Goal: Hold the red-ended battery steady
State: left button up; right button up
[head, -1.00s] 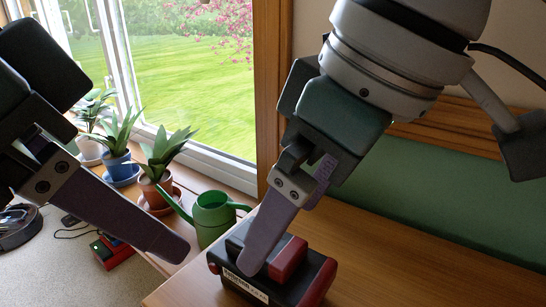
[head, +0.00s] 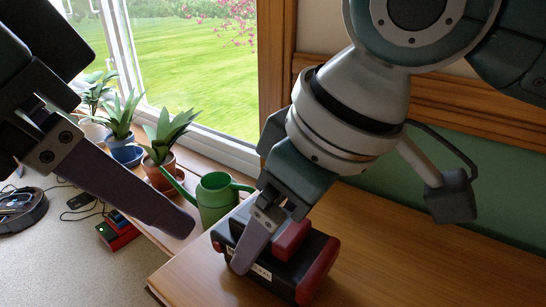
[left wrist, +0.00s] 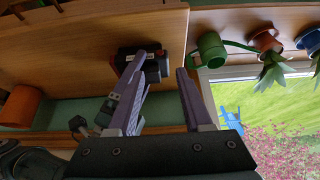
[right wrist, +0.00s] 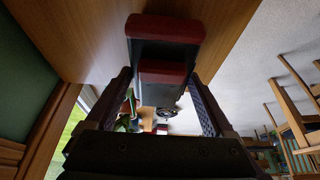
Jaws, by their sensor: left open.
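The black battery with red ends (head: 275,262) lies on the wooden top near its left corner. My right gripper (head: 248,255) is down at the battery, one finger in front of its side. In the right wrist view the fingers (right wrist: 160,78) stand well apart, on either side of its red raised part; whether both touch is unclear. The battery also shows in the left wrist view (left wrist: 153,66). My left gripper (left wrist: 162,68) is open and empty; in the head view one long purple finger shows (head: 180,222), left of the battery and apart from it.
A green watering can (head: 216,198) stands close behind the battery. Potted plants (head: 165,150) line the sill by the window. A red-and-black device (head: 118,232) sits lower left. The wooden top (head: 410,260) right of the battery is clear.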

jog(key=c, duration=1)
pick_arm(q)
grip_shut()
pick_arm(e)
grip_shut()
dwell(0.8)
